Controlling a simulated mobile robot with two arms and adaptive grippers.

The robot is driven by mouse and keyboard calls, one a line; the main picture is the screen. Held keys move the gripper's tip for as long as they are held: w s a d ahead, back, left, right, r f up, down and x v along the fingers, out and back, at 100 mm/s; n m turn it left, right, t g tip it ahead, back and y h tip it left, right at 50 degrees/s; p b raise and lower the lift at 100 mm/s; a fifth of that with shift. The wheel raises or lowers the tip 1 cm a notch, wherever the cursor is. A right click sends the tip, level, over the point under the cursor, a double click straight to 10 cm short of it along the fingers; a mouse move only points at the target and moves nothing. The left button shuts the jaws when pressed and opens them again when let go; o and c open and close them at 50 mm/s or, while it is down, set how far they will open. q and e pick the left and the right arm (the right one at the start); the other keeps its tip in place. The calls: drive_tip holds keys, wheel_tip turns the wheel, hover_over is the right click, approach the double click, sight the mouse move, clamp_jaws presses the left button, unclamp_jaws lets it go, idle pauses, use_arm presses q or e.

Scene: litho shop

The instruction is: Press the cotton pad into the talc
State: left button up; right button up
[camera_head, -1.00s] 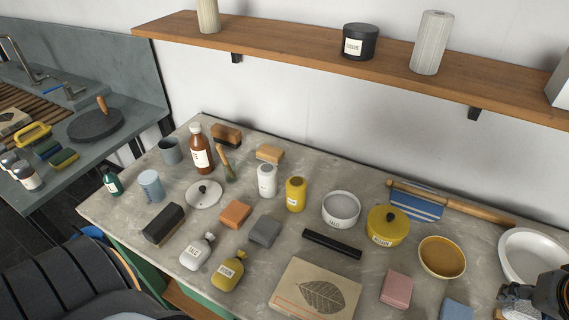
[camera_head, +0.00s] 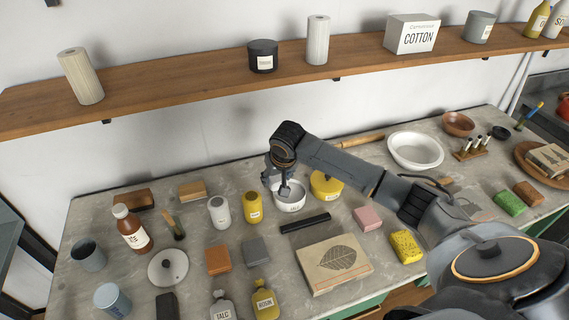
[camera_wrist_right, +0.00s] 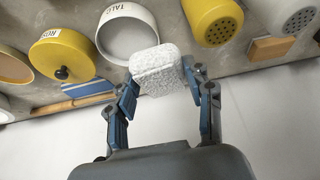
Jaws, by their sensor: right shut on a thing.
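The talc bowl (camera_head: 292,207) is a round, open white dish near the back of the stone counter. My right gripper (camera_head: 284,187) reaches down over it in the head view. In the right wrist view it is shut on the cotton pad (camera_wrist_right: 157,72), a white, speckled block with rounded corners. There the pad overlaps the near edge of the talc bowl (camera_wrist_right: 122,14). I cannot tell whether the pad touches the talc. In the head view the pad is mostly hidden by my gripper. My left gripper is not in view.
The lidded yellow rosin pot (camera_head: 327,187) stands just right of the bowl. A yellow shaker (camera_head: 253,208) and a white shaker (camera_head: 219,212) stand to its left. A black bar (camera_head: 306,223) lies in front. A wooden shelf (camera_head: 200,78) runs above the counter.

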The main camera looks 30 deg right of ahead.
drive_tip(key=shift+m, duration=0.3)
drive_tip(key=d+f, duration=0.1)
drive_tip(key=d, duration=0.2)
drive_tip(key=w+d+f, duration=0.1)
drive_tip(key=d, duration=0.1)
drive_tip(key=shift+d+f, duration=0.25)
drive_tip(key=shift+f, duration=0.1)
wheel_tip(320, 180, down, 5)
drive_tip(key=b, duration=0.6)
drive_tip(key=shift+f+b, duration=0.25)
drive_tip(key=shift+b, duration=0.1)
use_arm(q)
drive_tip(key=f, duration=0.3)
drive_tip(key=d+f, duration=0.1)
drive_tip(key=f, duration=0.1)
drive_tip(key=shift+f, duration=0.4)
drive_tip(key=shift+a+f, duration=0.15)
use_arm(e)
drive_tip(key=shift+s+f, duration=0.1)
drive_tip(key=shift+f, duration=0.4)
drive_tip(key=shift+a, duration=0.1)
